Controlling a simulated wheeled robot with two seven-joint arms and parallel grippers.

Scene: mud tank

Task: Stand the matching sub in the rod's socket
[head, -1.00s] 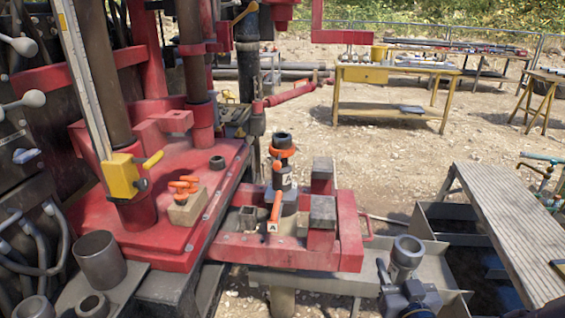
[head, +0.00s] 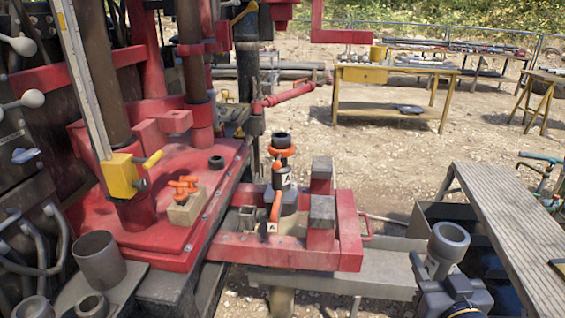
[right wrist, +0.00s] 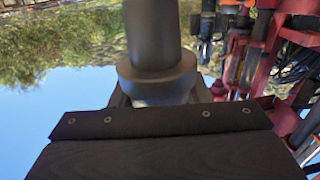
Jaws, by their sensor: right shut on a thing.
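A grey metal sub (head: 449,238) with a wide, open collar on top stands roughly upright in my right gripper (head: 437,266), at the lower right of the head view. The jaws are shut on it below the collar. In the right wrist view the sub (right wrist: 152,62) fills the upper middle, close to the camera. A dark rod end (head: 281,142) with an orange ring and an "A" tag stands in the red clamp frame (head: 290,250), left of the gripper and apart from it. I cannot see into its top. My left gripper is out of view.
Grey hollow cylinders (head: 98,262) stand at the lower left. A block with orange pieces (head: 185,207) sits on the red deck (head: 150,225). A grey plank bench (head: 500,220) lies right of my gripper. A yellow table (head: 390,76) stands behind on open gravel.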

